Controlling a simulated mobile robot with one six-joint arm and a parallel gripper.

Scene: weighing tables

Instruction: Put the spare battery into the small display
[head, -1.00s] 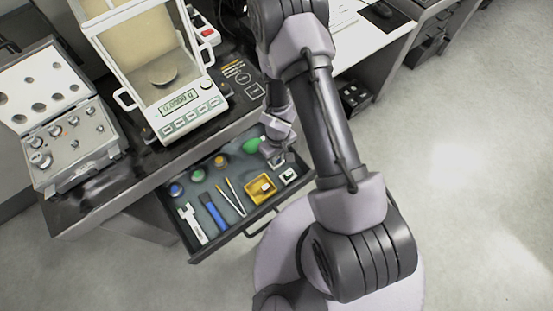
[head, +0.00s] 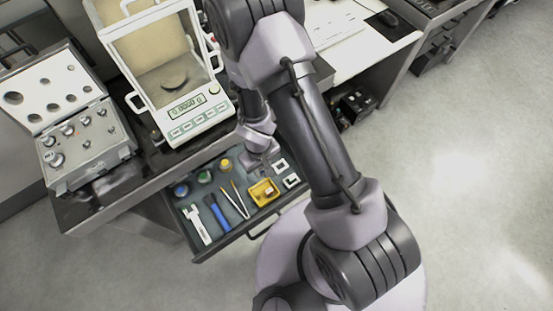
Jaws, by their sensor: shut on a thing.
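My gripper (head: 264,168) is low over the back right of the open drawer, just behind the yellow tray. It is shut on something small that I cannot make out. Two small white-framed pieces lie in the drawer right of my gripper, one at the back (head: 280,165) and one nearer the front (head: 291,181). Either could be the small display; I cannot tell. The yellow tray (head: 254,197) holds a small pale and reddish piece. I cannot identify the spare battery in this view.
The open drawer (head: 222,243) also holds a white tool (head: 199,224), a blue tool (head: 217,212), thin sticks and several round pots. Floor at right is clear.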

